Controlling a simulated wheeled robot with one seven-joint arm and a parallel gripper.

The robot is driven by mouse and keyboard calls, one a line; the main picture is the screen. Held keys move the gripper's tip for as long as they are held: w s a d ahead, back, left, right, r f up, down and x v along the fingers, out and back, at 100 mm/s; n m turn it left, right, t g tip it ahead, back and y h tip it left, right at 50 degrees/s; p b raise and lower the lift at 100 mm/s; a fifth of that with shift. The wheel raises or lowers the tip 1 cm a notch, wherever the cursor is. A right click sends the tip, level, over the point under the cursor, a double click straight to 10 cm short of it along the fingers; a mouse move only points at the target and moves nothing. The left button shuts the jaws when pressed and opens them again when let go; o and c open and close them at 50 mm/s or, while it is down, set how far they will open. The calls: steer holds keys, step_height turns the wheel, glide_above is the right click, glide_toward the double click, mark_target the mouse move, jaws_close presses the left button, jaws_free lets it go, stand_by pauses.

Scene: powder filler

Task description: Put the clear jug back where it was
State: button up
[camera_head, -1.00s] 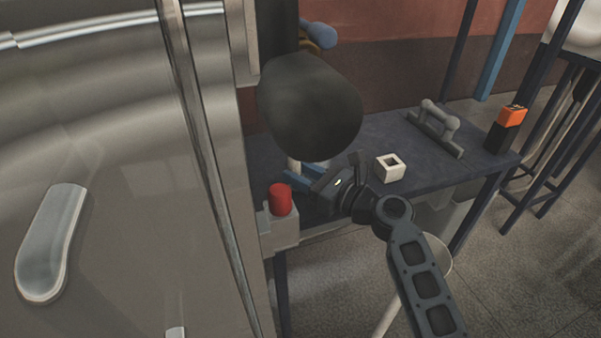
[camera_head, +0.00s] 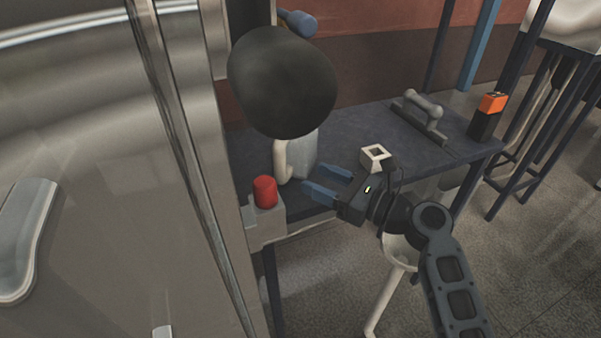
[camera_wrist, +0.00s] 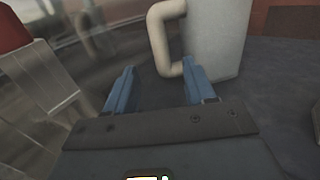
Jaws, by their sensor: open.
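The clear jug (camera_head: 303,152) stands upright on the dark table, below the dark cylinder, which hides its upper part in the head view. Its pale handle (camera_head: 281,160) is on its left side. My gripper (camera_head: 329,181) is open and empty, low over the table in front of the jug. In the wrist view the jug (camera_wrist: 217,38) is ahead and to the right, its handle (camera_wrist: 160,38) lies beyond the gap between my blue fingers (camera_wrist: 158,90). The right finger's tip appears close to the jug's base; I cannot tell whether they touch.
A red button (camera_head: 265,191) on a grey box is left of my gripper, beside the large metal machine (camera_head: 90,170). A white square block (camera_head: 375,157) is right of my fingers. A grey handled tool (camera_head: 423,115) and an orange-black battery (camera_head: 488,115) are farther along the table (camera_head: 345,125).

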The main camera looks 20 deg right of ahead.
steer(key=shift+v, duration=1.6)
steer(key=s+a+f+n+g+h, duration=0.1)
steer(key=s+f+n+h, duration=0.4)
steer(key=s, duration=0.6)
steer(key=s+f+n+g+h, duration=0.1)
steer(key=s+f+n+h, duration=0.45)
steer(key=s, duration=0.65)
steer(key=s+r+n+t, duration=0.1)
steer(key=s+r+n, duration=0.5)
steer(key=s+n, duration=0.2)
steer(key=s+a+r+n+t, duration=0.1)
steer(key=s+r+n, duration=0.4)
steer(key=s+n, duration=0.3)
steer(key=n, duration=0.2)
steer(key=shift+s+a+r+n, duration=0.35)
steer(key=shift+y, duration=0.25)
